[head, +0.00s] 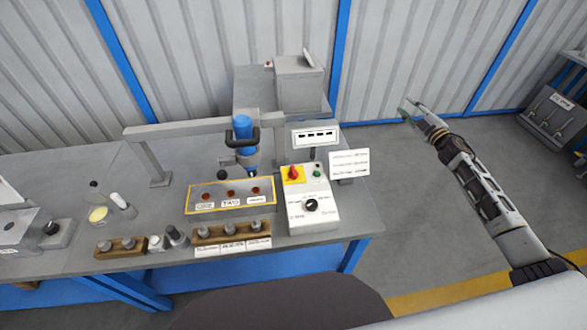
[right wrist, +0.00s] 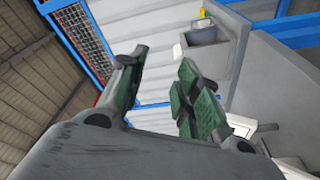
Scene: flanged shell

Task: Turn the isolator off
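The isolator (head: 292,174) is a red rotary handle on a yellow plate, on the upper left of a pale control box (head: 322,212) at the right end of the bench. A black knob and a green button share that box. The exact angle of the red handle is too small to tell. My right gripper (head: 410,112) is in the air to the right of the box, well apart from it. In the right wrist view the right gripper's green-padded fingers (right wrist: 160,92) are spread with nothing between them. My left gripper is not in view.
A blue tool (head: 243,140) hangs from a grey frame left of the box, above a yellow-edged tray (head: 190,209). A sign (head: 349,163) stands right of the box. Wooden blocks (head: 233,232) with pegs line the bench front. Floor right of the bench is clear.

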